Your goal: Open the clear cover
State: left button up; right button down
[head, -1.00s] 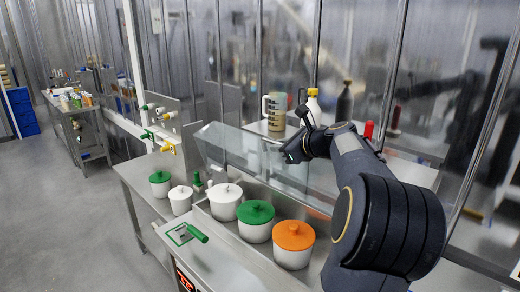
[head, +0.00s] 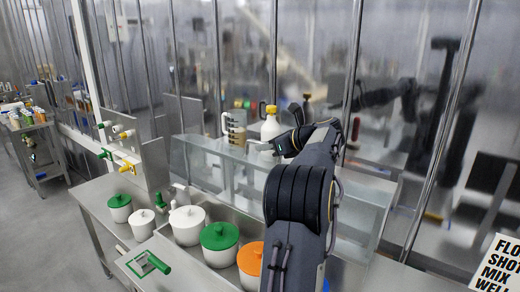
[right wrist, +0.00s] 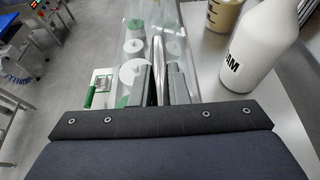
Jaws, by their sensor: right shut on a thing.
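The clear cover (head: 210,150) stands steeply tilted behind the row of pots in the head view, and the pots in front of it are uncovered. My right gripper (head: 280,146) is at its upper edge, near the right part. In the right wrist view, my right gripper (right wrist: 160,85) is shut around a shiny metal bar (right wrist: 157,65) along the cover's edge. Pots show through the cover's clear pane (right wrist: 133,75) there. My left gripper is not in view.
White pots with a green lid (head: 220,236), an orange lid (head: 251,258) and white lids stand in front. A white bottle (head: 271,127) and a jug (head: 234,132) stand close behind the cover.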

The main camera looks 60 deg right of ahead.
jog(key=shift+s+d, duration=0.1)
jog(key=shift+d, duration=1)
jog(key=c, duration=1.4)
grip_release()
jog(key=v, duration=0.8)
jog(key=shift+d+f+b, duration=0.1)
jog(key=shift+d+b, duration=0.05)
jog(key=shift+b, duration=0.25)
